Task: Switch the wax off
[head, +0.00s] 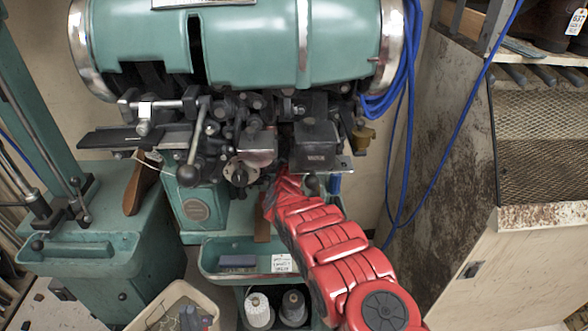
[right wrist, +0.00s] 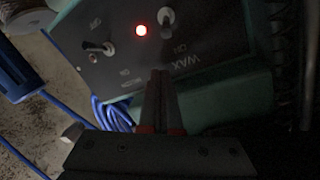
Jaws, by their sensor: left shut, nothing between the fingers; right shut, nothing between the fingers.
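The control panel (right wrist: 195,40) with the WAX label fills the upper right wrist view, its lettering upside down. A lit red lamp (right wrist: 141,30) sits between two toggle switches, one at left (right wrist: 104,48) and one above right (right wrist: 166,17). My right gripper (right wrist: 162,75) is shut and empty, its tips in front of the panel near the WAX label. Contact with either switch cannot be told. In the head view, a red arm reaches up under the green stitcher (head: 240,45); its gripper end is hidden in the machine. I cannot make out my left gripper.
Blue cables (head: 401,90) hang at the stitcher's right. A green tray (head: 222,273) and thread spools (head: 258,311) lie below. A bin (head: 172,300) stands at lower left, and a wooden cabinet (head: 520,265) stands at right. A dark blue cylinder (right wrist: 18,80) is near the panel.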

